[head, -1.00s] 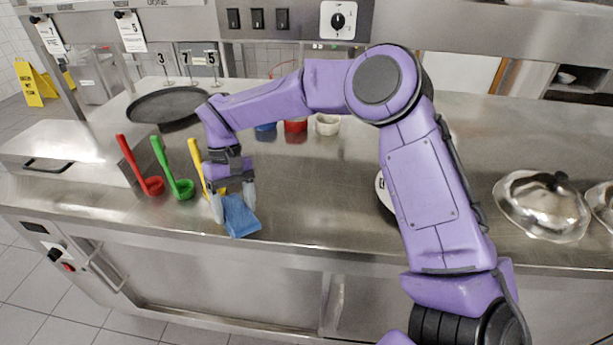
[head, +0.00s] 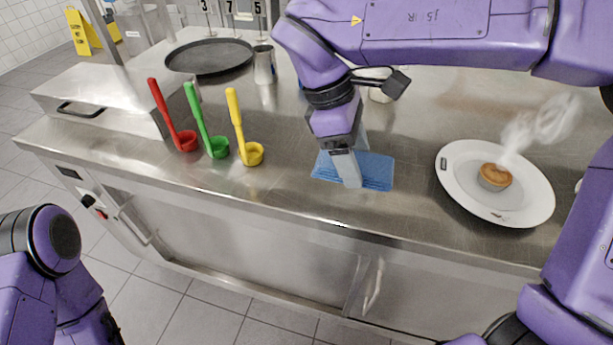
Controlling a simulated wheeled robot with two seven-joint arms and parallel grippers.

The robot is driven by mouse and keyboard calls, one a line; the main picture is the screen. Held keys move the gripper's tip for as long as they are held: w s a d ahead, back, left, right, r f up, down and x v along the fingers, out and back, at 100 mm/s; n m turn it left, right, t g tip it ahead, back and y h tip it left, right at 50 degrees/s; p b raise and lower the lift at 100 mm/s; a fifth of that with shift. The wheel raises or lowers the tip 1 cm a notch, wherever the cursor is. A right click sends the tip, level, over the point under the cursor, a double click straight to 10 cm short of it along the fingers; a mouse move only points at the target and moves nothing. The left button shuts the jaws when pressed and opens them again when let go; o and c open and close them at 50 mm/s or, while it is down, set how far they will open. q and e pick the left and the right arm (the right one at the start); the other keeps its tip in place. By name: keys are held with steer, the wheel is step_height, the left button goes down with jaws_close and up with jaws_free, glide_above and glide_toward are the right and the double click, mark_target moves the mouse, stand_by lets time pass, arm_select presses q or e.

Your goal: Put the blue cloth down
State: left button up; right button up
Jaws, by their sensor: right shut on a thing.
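The blue cloth (head: 375,172) lies spread out flat on the steel counter near its front edge, or very close to the surface. My right gripper (head: 348,178) points down at the middle of the cloth, its fingers shut on it. One finger hides part of the cloth. My left arm shows at the lower left, low beside the counter; its gripper is outside the picture.
Red (head: 183,140), green (head: 214,146) and yellow (head: 250,152) ladles stand left of the cloth. A white plate (head: 455,190) with a steaming pie (head: 495,177) sits to the right. A dark round pan (head: 208,56) and a metal jug (head: 264,66) are behind.

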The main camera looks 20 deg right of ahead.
steer(key=w+a+f+p, duration=0.3)
steer(key=w, duration=0.5)
steer(key=p, duration=0.1)
glide_above(305, 177)
steer(key=f, duration=0.3)
steer(key=s+f, duration=0.1)
steer(key=f, duration=0.1)
steer(key=shift+d, duration=0.1)
steer(key=shift+w+f, duration=0.3)
steer(key=shift+f, duration=0.05)
steer(key=f, duration=0.1)
steer(key=f+p, duration=0.1)
steer(key=f, duration=0.1)
steer(key=shift+w+a+f, duration=0.15)
steer(key=shift+a+f, duration=0.05)
steer(key=shift+f, duration=0.05)
steer(key=shift+f, duration=0.15)
steer(key=shift+f+b, duration=0.1)
steer(key=shift+b, duration=0.2)
steer(key=o, duration=0.9)
